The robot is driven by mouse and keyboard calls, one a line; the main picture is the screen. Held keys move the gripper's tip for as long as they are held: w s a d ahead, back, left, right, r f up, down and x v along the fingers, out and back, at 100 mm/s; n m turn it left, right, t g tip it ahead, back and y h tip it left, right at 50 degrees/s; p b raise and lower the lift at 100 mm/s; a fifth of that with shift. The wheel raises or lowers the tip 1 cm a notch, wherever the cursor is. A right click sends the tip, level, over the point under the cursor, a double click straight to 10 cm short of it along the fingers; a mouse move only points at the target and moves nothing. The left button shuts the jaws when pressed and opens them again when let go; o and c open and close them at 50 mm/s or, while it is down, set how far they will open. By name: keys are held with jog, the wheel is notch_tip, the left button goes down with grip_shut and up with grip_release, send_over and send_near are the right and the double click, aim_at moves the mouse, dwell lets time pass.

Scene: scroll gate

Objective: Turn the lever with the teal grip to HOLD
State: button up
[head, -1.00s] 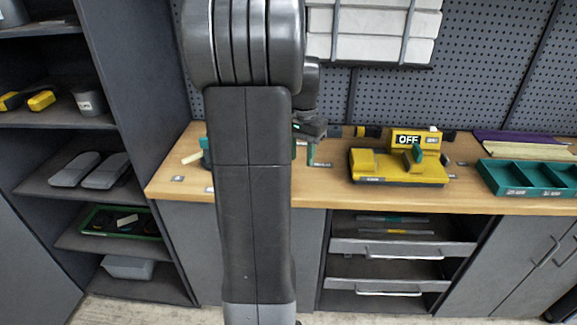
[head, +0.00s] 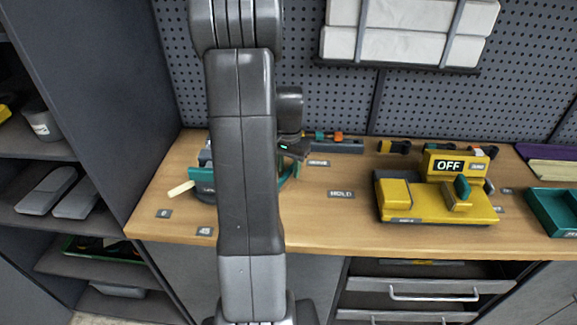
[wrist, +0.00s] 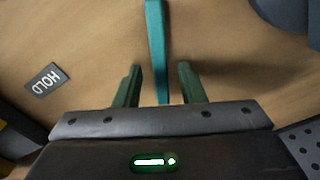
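The teal grip (wrist: 156,45) of the lever shows in the wrist view as a long narrow bar running down the middle. My gripper (wrist: 158,72) is open, with one green finger on each side of the bar and visible gaps between. In the head view my gripper (head: 291,160) is low over the bench, mostly behind my arm. The HOLD label (head: 341,194) lies on the bench to the right of my gripper, and it also shows at the left of the wrist view (wrist: 46,79). The lever's base is largely hidden by my arm.
A yellow device (head: 435,198) with an OFF sign stands on the bench to the right, with a teal tray (head: 555,212) beyond it. Other small labels (head: 163,213) lie at the left. A shelf unit (head: 95,130) stands left of the bench (head: 330,225).

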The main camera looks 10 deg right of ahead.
grip_shut()
jog(key=shift+s+d+m+b, duration=0.15)
jog(key=shift+s+d+m, duration=0.1)
jog(key=shift+m, duration=0.35)
jog(key=shift+s+d+m+b, duration=0.15)
jog(key=shift+d+m, duration=0.1)
jog(key=shift+m, duration=0.35)
jog(key=s+m, duration=0.1)
jog(key=d+m, duration=0.1)
jog(key=m, duration=0.1)
jog(key=shift+s+m+b, duration=0.3)
jog(key=shift+s, duration=0.1)
jog(key=s+m, duration=0.2)
jog(key=m, duration=0.1)
jog(key=shift+d, duration=0.15)
jog(key=shift+s+m+b, duration=0.25)
jog(key=shift+s+m, duration=0.2)
jog(key=shift+m, duration=0.55)
jog(key=shift+s+m+b, duration=0.2)
jog(key=shift+s+m, duration=0.25)
jog(key=shift+m, duration=0.55)
grip_release()
jog(key=shift+s, duration=0.1)
